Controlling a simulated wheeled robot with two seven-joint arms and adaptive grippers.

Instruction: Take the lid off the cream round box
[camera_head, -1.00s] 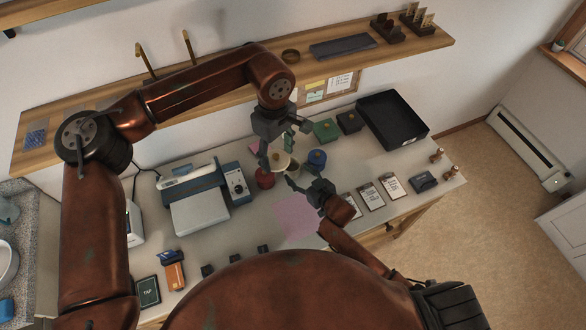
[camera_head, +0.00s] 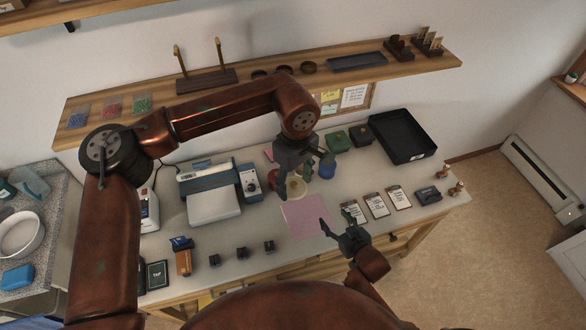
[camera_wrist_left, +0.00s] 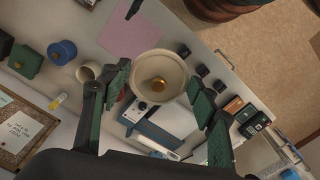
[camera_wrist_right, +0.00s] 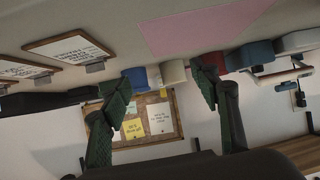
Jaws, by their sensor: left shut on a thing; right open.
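The cream round box (camera_wrist_left: 88,71) stands on the table beside the blue pot, apart from the lid and looking open at the top. In the right wrist view the box (camera_wrist_left: 88,71) shows as a pale cylinder (camera_wrist_right: 172,72). In the head view my left gripper (camera_head: 297,180) partly hides the cream shapes below it. My right gripper (camera_head: 337,219) is open and empty over the table's front, right of the pink mat.
A blue pot (camera_head: 327,168) and a green box (camera_wrist_left: 25,60) stand near the cream box. The pink mat (camera_head: 306,216) lies bare in front. Clipboards (camera_head: 376,205) lie to the right, a blue-grey device (camera_head: 212,192) to the left. A shelf (camera_head: 400,75) runs behind.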

